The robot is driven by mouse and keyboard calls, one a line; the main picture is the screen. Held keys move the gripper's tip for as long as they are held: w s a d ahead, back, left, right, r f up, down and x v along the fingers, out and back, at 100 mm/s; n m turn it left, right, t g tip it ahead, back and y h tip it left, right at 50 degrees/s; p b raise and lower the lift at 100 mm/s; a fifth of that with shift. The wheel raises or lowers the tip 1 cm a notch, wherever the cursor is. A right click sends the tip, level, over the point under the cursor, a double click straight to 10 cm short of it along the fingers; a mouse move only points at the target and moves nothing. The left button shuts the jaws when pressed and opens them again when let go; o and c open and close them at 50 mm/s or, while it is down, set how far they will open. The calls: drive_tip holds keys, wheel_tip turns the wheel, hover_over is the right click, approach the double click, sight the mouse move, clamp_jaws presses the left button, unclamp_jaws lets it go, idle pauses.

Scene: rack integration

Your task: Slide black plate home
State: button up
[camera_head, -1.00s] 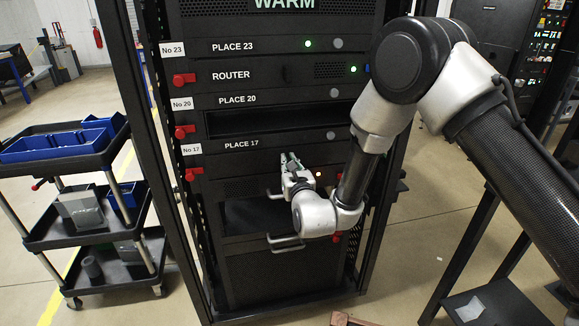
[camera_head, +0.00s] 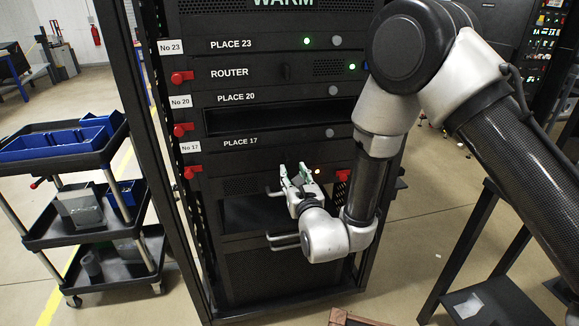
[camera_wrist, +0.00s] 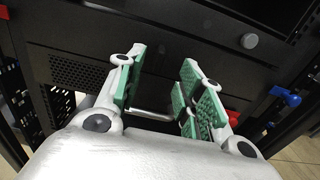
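The black front plate marked PLACE 17 (camera_head: 270,142) sits in the rack below the dark opening marked PLACE 20; it has a grey round knob at its right. I cannot tell whether it stands proud of the rack. My gripper (camera_head: 295,172) is in front of the rack just below this label, with its fingers apart. In the wrist view my gripper (camera_wrist: 155,88) is open and empty, its green pads facing each other before a black front with a vent grille. A metal handle (camera_wrist: 152,115) shows beyond, between the fingers; I see no contact.
The open rack slot (camera_head: 280,117) is above my gripper. A lower metal handle (camera_head: 283,240) is below it. Red latches (camera_head: 182,130) line the left post. A black cart (camera_head: 60,165) with blue bins stands left. A dark stand (camera_head: 485,300) is at lower right.

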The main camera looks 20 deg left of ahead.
drive_tip(key=v, duration=0.4)
drive_tip(key=shift+s+d, duration=0.1)
drive_tip(key=shift+s, duration=0.1)
